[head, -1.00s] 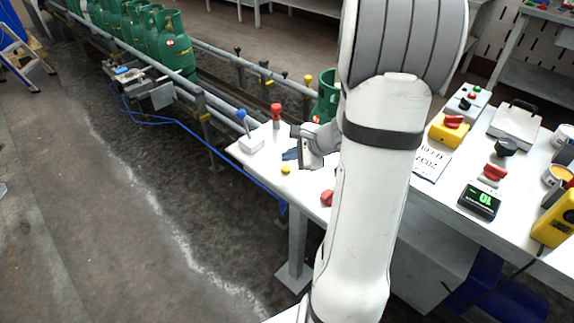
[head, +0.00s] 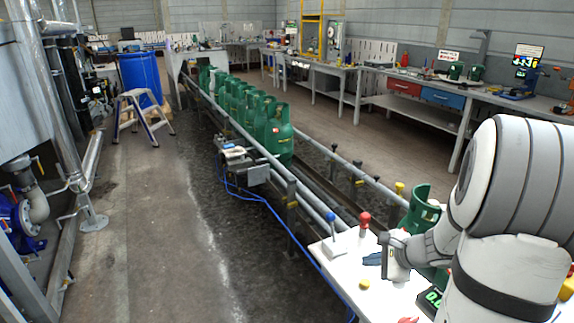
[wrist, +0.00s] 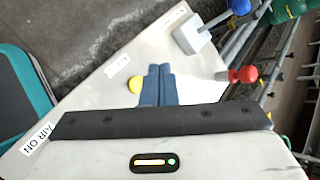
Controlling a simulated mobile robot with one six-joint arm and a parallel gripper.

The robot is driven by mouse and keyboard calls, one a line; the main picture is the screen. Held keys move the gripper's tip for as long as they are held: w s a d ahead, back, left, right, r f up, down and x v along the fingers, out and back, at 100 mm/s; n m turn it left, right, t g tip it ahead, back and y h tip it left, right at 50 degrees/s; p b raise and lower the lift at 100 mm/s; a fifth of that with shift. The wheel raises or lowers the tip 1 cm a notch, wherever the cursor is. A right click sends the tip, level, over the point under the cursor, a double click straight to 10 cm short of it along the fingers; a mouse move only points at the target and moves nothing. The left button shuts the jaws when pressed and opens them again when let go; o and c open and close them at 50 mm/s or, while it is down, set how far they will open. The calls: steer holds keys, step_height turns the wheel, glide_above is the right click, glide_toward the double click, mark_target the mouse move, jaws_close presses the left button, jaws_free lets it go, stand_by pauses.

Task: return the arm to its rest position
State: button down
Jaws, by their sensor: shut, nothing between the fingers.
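My gripper (head: 372,258) shows at the lower right of the head view, at the end of my white arm. It is above the white control table (head: 345,270), between the red-knobbed control (head: 365,219) and a yellow button (head: 364,284). In the wrist view its two blue fingers (wrist: 158,84) are together with nothing between them. The yellow button (wrist: 134,84) appears just left of the fingers there, and the red knob (wrist: 246,74) to their right. Whether the fingers touch the table cannot be told.
A blue-knobbed lever (head: 331,218) stands on the table's left corner. A green cylinder (head: 424,210) is on the conveyor behind my gripper. Several green cylinders (head: 279,135) line the conveyor (head: 318,205) further back. Open floor (head: 150,220) lies left; a stepladder (head: 143,112) stands beyond.

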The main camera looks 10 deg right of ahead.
steer(key=s+a+r+n+g+p, duration=0.35)
steer(key=s+a+r+n, duration=0.5)
steer(key=a+n, duration=0.35)
steer(key=s+a+r+n+g+h+p, duration=0.1)
steer(key=s+r+n+h, duration=0.4)
steer(key=s+n, duration=0.3)
steer(key=shift+s+a, duration=0.25)
steer(key=shift+s, duration=0.4)
